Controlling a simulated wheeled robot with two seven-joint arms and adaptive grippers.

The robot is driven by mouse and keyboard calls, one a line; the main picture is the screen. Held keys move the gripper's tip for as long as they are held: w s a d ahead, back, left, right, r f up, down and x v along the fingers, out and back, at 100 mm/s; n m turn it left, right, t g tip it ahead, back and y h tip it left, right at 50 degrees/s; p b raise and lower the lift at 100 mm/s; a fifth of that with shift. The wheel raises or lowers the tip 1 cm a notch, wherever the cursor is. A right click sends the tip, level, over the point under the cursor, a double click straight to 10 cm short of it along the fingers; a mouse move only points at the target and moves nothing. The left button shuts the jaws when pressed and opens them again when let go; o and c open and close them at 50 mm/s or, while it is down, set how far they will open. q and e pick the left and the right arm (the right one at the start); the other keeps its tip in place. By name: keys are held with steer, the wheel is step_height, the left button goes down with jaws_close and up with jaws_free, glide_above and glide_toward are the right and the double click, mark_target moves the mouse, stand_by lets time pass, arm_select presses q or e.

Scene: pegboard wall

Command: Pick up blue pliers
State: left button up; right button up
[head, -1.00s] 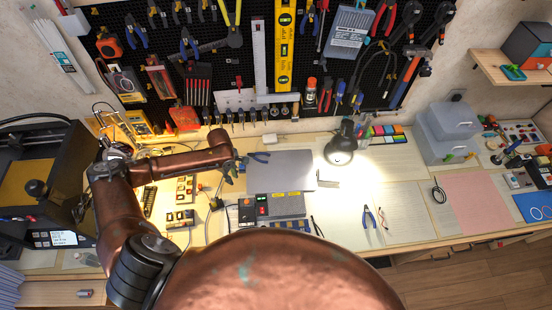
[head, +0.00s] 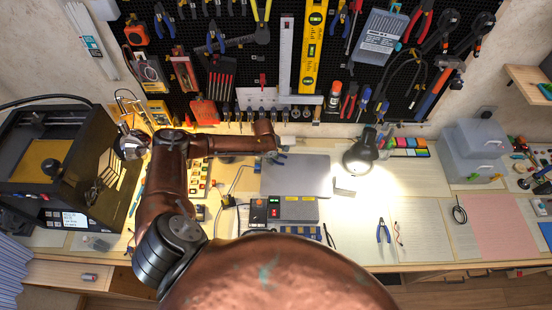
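More blue-handled pliers (head: 216,40) hang on the pegboard. My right gripper is not in view.
A grey mat (head: 295,175) lies beside the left gripper. A black lamp (head: 360,152) stands to its right, and a grey box with buttons (head: 290,210) in front. A black printer-like machine (head: 60,165) stands at the left. The bench's right middle is mostly clear.

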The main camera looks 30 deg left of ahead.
arm_select(q)
steer(key=shift+c, duration=0.3)
jaws_close()
stand_by(0.3)
